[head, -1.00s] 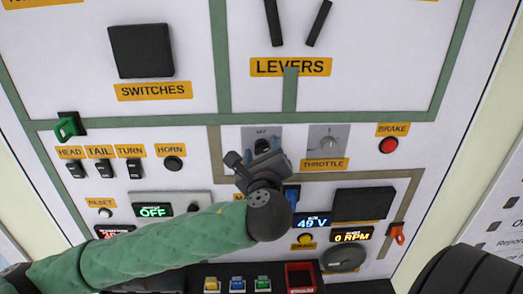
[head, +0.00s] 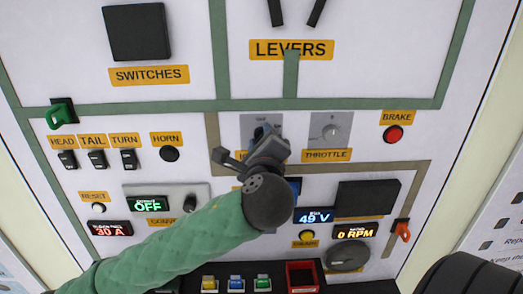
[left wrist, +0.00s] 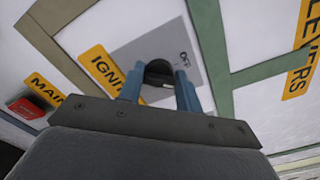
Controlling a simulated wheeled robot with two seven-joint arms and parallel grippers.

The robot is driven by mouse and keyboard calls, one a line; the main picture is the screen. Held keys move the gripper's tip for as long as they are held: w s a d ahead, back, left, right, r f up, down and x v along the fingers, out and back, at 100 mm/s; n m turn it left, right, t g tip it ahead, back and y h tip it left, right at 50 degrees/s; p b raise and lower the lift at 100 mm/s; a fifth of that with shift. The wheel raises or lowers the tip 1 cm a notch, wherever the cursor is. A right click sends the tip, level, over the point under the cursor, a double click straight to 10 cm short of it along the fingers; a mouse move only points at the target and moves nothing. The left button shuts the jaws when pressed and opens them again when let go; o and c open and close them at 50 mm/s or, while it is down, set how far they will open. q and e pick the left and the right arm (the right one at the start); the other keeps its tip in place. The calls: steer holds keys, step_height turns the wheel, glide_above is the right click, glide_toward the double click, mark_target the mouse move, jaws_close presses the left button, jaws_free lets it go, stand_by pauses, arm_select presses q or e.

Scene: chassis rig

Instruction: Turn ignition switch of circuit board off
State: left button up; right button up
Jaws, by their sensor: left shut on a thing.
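The ignition switch is a dark round knob (left wrist: 158,70) on a grey plate; the wrist view shows an "OFF" mark to its right and part of a yellow "IGNI..." label (left wrist: 100,70). My left gripper (left wrist: 158,86) is shut on the knob, with one blue finger on each side. In the head view, my left gripper (head: 265,134) reaches the grey ignition plate (head: 250,123), and its body covers most of the knob and the label below. The knob's exact angle cannot be told. My right gripper is not in view.
The grey throttle dial (head: 333,130) sits just right of the ignition plate. The red brake button (head: 393,134), horn button (head: 169,154) and small switches surround it. A display reads "OFF" (head: 147,204), others "30 A", "49 V" and "0 RPM". The levers (head: 317,12) are above.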

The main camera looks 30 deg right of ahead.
arm_select(q)
steer(key=shift+f+n+b, duration=0.2)
steer(key=shift+n+b, duration=2.15)
steer(key=shift+n, duration=1.55)
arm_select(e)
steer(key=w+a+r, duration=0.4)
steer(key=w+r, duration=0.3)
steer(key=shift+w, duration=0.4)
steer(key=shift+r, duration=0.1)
arm_select(q)
steer(key=o, duration=0.9)
